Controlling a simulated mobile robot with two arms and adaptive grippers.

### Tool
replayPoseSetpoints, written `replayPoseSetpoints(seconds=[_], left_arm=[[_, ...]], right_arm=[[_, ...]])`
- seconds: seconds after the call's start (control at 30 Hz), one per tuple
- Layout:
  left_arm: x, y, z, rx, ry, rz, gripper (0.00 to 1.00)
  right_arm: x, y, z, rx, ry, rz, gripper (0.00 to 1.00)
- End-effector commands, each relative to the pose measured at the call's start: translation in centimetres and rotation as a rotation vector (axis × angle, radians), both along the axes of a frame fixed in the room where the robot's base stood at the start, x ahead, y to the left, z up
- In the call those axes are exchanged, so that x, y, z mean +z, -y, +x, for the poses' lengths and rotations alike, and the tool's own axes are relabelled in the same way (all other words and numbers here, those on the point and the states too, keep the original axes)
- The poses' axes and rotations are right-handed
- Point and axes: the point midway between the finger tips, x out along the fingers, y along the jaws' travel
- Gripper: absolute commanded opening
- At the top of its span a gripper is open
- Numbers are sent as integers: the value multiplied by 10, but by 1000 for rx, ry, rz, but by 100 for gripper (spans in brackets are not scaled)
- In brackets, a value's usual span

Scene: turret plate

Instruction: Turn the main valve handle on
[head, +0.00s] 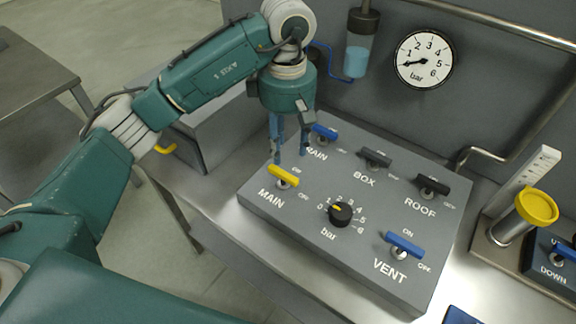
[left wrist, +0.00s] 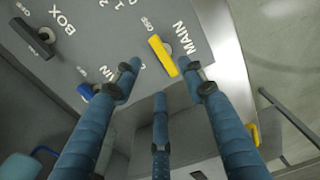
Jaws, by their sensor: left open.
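The main valve handle (head: 283,175) is a yellow bar above the MAIN label on the grey panel (head: 330,260). It also shows in the left wrist view (left wrist: 163,56), where one end lies near the OFF mark. My left gripper (head: 289,157) is over the panel's back left part, its fingers pointing down just behind the handle. In the left wrist view its fingers (left wrist: 160,85) are spread and empty, with the yellow bar just beyond the tips. I cannot tell the exact gap between them. My right gripper is in neither view.
The blue drain handle (head: 325,132) is close to the right of my left fingers. Black box (head: 375,158) and roof (head: 433,184) handles, a bar knob (head: 341,214) and a blue vent handle (head: 404,244) share the panel. A gauge (head: 424,59) is on the wall.

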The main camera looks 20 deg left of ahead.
Motion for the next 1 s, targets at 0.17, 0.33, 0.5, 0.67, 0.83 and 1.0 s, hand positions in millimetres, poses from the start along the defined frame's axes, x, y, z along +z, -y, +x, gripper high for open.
replayPoseSetpoints(seconds=[0.17, 0.33, 0.5, 0.67, 0.83, 1.0], left_arm=[[-33, 0, -2, 1, -7, -1, 42], [-63, 1, -2, 0, -5, -2, 42], [-80, 1, -1, 1, -2, -2, 42], [-86, 1, -1, 0, 0, -3, 42], [-86, 1, -1, -1, 0, -3, 42], [-86, 1, -1, 0, 0, -3, 12]], right_arm=[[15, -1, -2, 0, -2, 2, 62], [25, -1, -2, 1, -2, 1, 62], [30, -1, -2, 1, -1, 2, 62], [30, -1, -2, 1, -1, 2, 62], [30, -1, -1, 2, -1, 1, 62], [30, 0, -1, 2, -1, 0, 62]])
